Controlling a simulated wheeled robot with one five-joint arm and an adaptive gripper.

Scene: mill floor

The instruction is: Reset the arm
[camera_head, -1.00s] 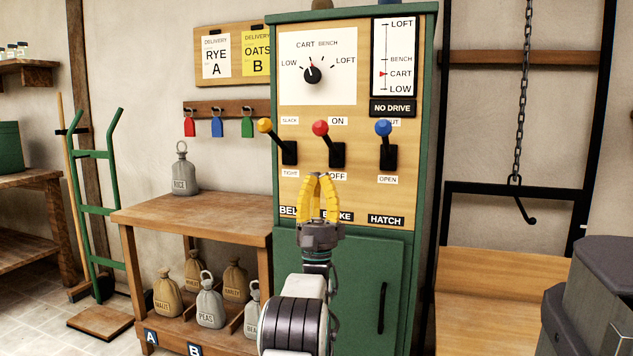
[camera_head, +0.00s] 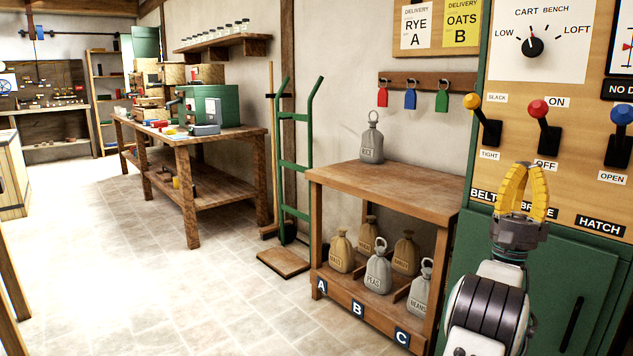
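My gripper (camera_head: 521,168) has yellow fingers and points upward at the lower right, in front of the green control cabinet (camera_head: 556,262). Its fingers curve toward each other and their tips meet or nearly meet. I see nothing held between them. The arm stands upright below it. Behind it are three levers: yellow belt (camera_head: 484,115), red brake (camera_head: 545,125) and blue hatch (camera_head: 619,135). The fingers hide part of the lower labels. The dial (camera_head: 531,46) sits above the levers.
A wooden stand (camera_head: 400,185) left of the cabinet holds a rice sack (camera_head: 372,142) on top and several sacks below. A green hand truck (camera_head: 294,160) leans beside it. A workbench (camera_head: 190,140) stands farther back. The tiled floor (camera_head: 200,270) at left is clear.

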